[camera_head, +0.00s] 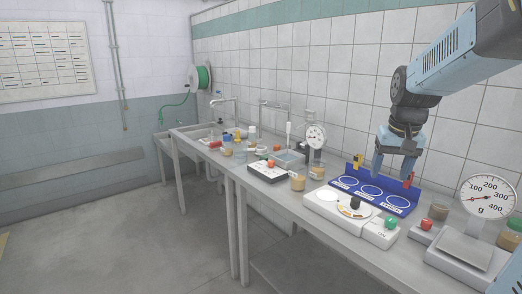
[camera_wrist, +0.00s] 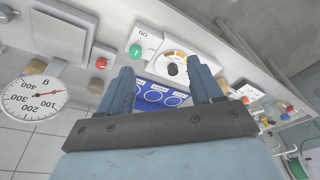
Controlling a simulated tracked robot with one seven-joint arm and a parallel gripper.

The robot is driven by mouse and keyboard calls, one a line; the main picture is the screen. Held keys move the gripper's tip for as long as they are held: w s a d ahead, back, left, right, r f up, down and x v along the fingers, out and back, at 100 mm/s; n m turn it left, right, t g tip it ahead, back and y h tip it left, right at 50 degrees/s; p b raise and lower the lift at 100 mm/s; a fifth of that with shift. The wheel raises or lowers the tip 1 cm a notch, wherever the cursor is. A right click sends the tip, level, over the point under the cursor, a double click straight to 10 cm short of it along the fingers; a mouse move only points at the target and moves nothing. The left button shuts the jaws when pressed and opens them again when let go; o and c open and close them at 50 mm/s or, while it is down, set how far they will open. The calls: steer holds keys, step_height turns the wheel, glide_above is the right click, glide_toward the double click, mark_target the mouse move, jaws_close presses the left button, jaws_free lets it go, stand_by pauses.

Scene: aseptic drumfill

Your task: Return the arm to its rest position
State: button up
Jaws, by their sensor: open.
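My arm reaches in from the upper right in the head view. My gripper (camera_head: 394,165) hangs over the back of the bench, above the right part of a blue tray (camera_head: 345,185) with white rings. Its two blue fingers are apart, with nothing between them. In the wrist view my gripper (camera_wrist: 166,82) is open too, and the blue tray (camera_wrist: 150,105) shows between and beyond the fingers. Part of the tray is hidden behind the fingers in that view.
A white device with a dial and green button (camera_head: 391,222) stands in front of the tray. A scale with a round gauge (camera_head: 487,197) is at the right. Jars, including an amber one (camera_head: 298,183), a pressure gauge (camera_head: 316,136) and taps line the bench leftwards. The floor (camera_head: 130,230) is clear.

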steer(key=s+a+n+t, duration=0.1)
steer(key=s+a, duration=0.3)
steer(key=s, duration=0.4)
steer(key=s+a+n+t, duration=0.1)
steer(key=s+a+t, duration=0.1)
steer(key=s+a, duration=0.2)
steer(key=s, duration=0.3)
steer(key=shift+s+a+r, duration=0.2)
steer(key=shift+s+r, duration=0.15)
steer(key=shift+r, duration=0.05)
